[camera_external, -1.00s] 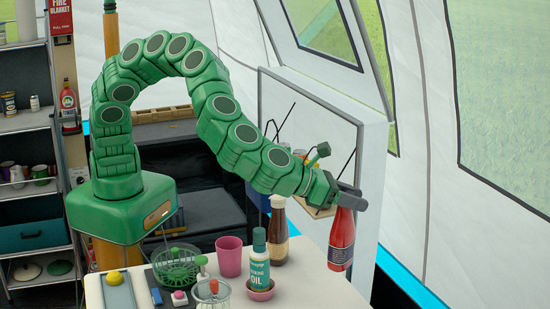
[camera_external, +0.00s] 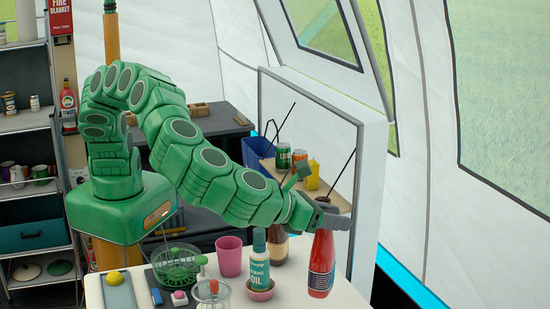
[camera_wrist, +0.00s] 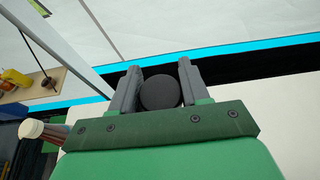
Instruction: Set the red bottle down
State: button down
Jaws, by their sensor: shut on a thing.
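The red bottle (camera_external: 321,262) hangs upright below my gripper (camera_external: 334,215) in the external view, at the right end of the white table. My gripper is shut on its top. In the wrist view the bottle's dark round cap (camera_wrist: 159,92) sits between the two grey fingers of my gripper (camera_wrist: 157,85). The bottle's base is near the table's right edge. I cannot tell whether it touches the tabletop.
A green cooking oil bottle (camera_external: 259,262) stands in a pink dish (camera_external: 261,291) left of the red bottle. A dark brown bottle (camera_external: 278,248) stands behind. A pink cup (camera_external: 229,256) and a green wire basket (camera_external: 176,270) are farther left. The white table (camera_external: 225,300) ends at right.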

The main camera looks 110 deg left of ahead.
aim_at(329, 258)
jog(key=shift+f, duration=5.05)
jog(key=c, duration=0.5)
grip_release()
jog(key=shift+c, duration=0.2)
jog(key=v, duration=1.2)
